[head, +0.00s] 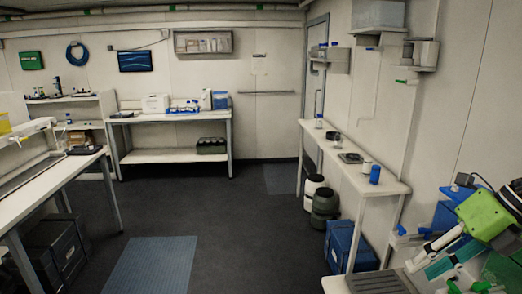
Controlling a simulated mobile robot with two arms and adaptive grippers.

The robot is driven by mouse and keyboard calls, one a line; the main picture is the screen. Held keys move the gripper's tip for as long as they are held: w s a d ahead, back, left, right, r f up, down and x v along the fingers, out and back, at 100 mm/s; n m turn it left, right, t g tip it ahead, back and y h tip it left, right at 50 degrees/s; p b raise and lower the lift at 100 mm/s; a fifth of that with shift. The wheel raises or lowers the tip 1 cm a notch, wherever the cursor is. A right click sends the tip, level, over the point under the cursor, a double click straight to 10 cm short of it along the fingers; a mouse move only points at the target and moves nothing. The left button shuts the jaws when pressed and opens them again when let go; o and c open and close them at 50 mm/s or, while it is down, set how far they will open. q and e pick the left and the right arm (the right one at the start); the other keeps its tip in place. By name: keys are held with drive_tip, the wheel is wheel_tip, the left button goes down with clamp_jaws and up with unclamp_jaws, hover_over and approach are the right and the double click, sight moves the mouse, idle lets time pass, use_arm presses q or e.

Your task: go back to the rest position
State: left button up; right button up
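My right gripper (424,264) shows at the lower right of the head view, in front of a bright green part at the right edge. Its two finger parts lie apart, with a gap between them, and I see nothing held there. It is over or close to a light bench with a grey ridged tray (378,283); the exact gap cannot be told. My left gripper is not in view.
A narrow white side table (372,186) stands on the right, with a blue bin (349,246) beneath it. A long bench (62,177) is on the left. A back table (170,117) stands at the wall. The dark floor between, with a blue mat (150,265), is clear.

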drive_tip(key=w+a+f+m+t+y, duration=0.35)
drive_tip(key=w+f+m+t, duration=0.2)
drive_tip(key=m+t, duration=0.35)
drive_tip(key=d+f+m+t+h, duration=0.4)
drive_tip(key=d+f+m+h, duration=0.15)
drive_tip(key=m, duration=0.45)
drive_tip(key=s+a+f+m+g+h, duration=0.1)
drive_tip(key=s+f+m+g+h, duration=0.2)
drive_tip(key=s+f+m, duration=0.5)
drive_tip(key=s+a+f+m+g+h, duration=0.2)
drive_tip(key=s+f+m+g+h, duration=0.15)
drive_tip(key=s+f, duration=0.45)
drive_tip(key=s+a+f+m+g+y, duration=0.3)
drive_tip(key=s+a+f+g, duration=0.35)
drive_tip(key=s+a, duration=0.35)
wheel_tip(320, 180, down, 34)
drive_tip(key=s+b, duration=0.3)
drive_tip(key=b, duration=0.3)
use_arm(q)
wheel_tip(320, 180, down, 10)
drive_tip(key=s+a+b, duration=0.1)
drive_tip(key=b, duration=0.3)
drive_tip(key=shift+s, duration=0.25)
use_arm(e)
drive_tip(key=s+d+f+g, duration=0.1)
drive_tip(key=s+d+f, duration=0.1)
drive_tip(key=s+f, duration=1.4)
wheel_tip(320, 180, down, 3)
drive_tip(key=shift+d+g, duration=0.35)
drive_tip(key=shift+g, duration=0.05)
